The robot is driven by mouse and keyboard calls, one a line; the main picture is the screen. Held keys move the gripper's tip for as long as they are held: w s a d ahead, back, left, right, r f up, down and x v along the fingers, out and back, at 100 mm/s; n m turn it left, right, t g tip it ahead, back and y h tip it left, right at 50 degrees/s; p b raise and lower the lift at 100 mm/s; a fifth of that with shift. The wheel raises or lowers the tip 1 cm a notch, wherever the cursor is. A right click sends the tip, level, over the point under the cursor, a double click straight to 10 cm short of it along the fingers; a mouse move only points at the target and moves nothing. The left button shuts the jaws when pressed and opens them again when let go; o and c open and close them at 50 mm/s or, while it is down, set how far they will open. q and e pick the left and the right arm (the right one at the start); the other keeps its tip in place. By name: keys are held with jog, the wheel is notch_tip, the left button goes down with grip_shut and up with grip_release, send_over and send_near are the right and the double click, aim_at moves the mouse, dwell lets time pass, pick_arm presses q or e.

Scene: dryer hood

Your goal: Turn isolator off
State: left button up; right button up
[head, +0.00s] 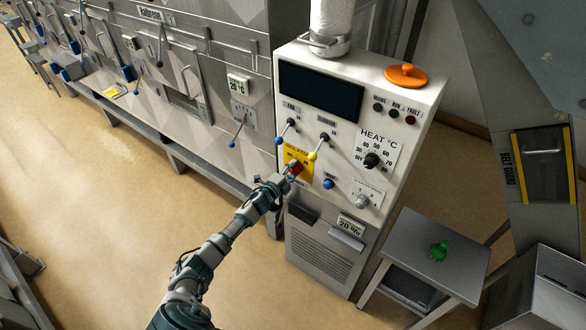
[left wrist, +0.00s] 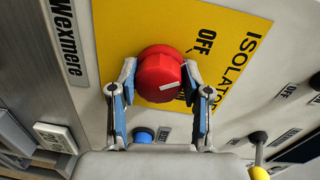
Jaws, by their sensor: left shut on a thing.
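The isolator is a red rotary knob (left wrist: 160,75) with a white mark, on a yellow plate (left wrist: 222,45) lettered ISOLATOR and OFF. In the left wrist view my left gripper (left wrist: 160,88) has its blue-padded fingers on either side of the red knob, shut on it. In the head view the left gripper (head: 288,176) reaches the yellow plate (head: 301,157) on the front of the white control cabinet (head: 330,225), and the red knob (head: 296,169) shows at its fingertips. The white mark on the knob lies roughly crosswise in the wrist view. My right gripper is out of view.
Close by are a yellow-tipped lever (head: 312,155), a blue-tipped lever (head: 280,140) and a blue button (head: 328,183). A black heat dial (head: 371,160) is to the right. A small table (head: 415,245) with a green object (head: 438,250) stands right of the cabinet.

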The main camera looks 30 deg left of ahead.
pick_arm(q)
jog(key=shift+a+n+p, duration=0.1)
jog(key=shift+n+p, duration=0.2)
jog(key=shift+n, duration=0.7)
jog(key=o, duration=1.2)
jog(key=shift+f, duration=0.1)
jog(key=shift+w+f, duration=0.1)
jog(key=shift+w, duration=0.05)
jog(key=shift+a, duration=0.1)
jog(key=s, duration=0.8)
jog(key=s+a, duration=0.1)
jog(key=s, duration=0.2)
jog(key=shift+s+r, duration=0.25)
jog(key=shift+s, duration=0.15)
